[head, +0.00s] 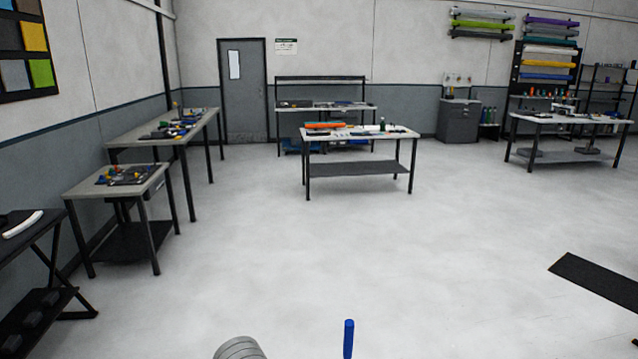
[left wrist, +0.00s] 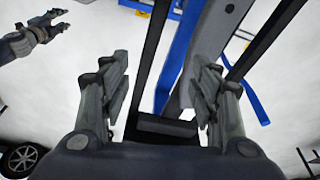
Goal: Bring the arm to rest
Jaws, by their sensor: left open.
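My left gripper (left wrist: 160,75) is open in the left wrist view, its two fingers spread wide at left and right. No object is gripped between them. Behind the gap are a dark upright bar, a blue strip and a grey curved panel, all apart from the fingers as far as I can tell. Another gripper, my right one (left wrist: 45,30), shows small at the top left of that view, with its fingers apart and empty. In the head view neither gripper shows. Only a grey rounded part of mine shows at the bottom edge.
A blue post (head: 348,338) stands at the bottom of the head view. Workbenches line the left wall, and a table (head: 360,132) stands in the middle distance. A dark mat (head: 600,282) lies at right. A wheel (left wrist: 20,158) shows in the left wrist view. The central floor is clear.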

